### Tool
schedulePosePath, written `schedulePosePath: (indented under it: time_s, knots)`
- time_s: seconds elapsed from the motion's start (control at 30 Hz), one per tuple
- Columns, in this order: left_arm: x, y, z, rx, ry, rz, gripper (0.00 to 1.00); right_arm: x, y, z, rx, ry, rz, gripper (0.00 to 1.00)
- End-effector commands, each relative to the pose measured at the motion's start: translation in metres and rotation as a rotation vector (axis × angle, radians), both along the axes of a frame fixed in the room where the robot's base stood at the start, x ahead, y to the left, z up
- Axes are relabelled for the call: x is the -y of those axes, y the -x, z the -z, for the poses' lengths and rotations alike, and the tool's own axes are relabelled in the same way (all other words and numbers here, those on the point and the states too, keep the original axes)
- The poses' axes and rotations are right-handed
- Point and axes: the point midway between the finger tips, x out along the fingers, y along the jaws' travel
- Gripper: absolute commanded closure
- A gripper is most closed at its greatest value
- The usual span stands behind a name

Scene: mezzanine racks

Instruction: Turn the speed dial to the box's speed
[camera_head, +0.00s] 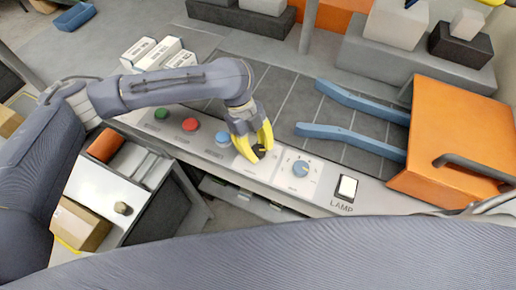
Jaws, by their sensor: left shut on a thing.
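My left gripper (259,146), with yellow fingers, reaches down to the control panel (322,200) and is shut on a small black knob (260,153), which is mostly hidden between the fingers. The knob's pointer and scale cannot be read. Just right of it, apart from the fingers, is a blue dial (300,169) on a white scale plate; its lettering is too small to read. Several white boxes with printed labels (138,50) stand behind my left arm; their print is not readable. My right gripper is not in view.
Green (161,113), red (190,124) and blue (223,138) buttons sit left of the knob. A white switch (347,187) marked LAMP sits at right. Blue guide rails (350,137) lead over the dark belt to an orange housing (459,140). A carton (82,222) stands lower left.

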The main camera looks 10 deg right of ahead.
Motion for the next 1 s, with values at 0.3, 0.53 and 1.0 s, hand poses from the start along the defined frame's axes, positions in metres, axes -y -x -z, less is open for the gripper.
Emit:
schedulePosePath:
  time_s: [0.3,0.53,1.0]
  knots:
    - [0.0002,0.0012,0.0005,-0.002,0.001,-0.043,0.96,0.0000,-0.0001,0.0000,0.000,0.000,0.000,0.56]
    - [-0.0002,0.0015,0.0003,-0.002,0.000,-0.191,0.96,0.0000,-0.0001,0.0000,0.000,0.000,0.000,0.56]
    - [0.0007,0.0023,0.0006,-0.004,0.001,-0.570,0.96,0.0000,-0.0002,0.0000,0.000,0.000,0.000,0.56]
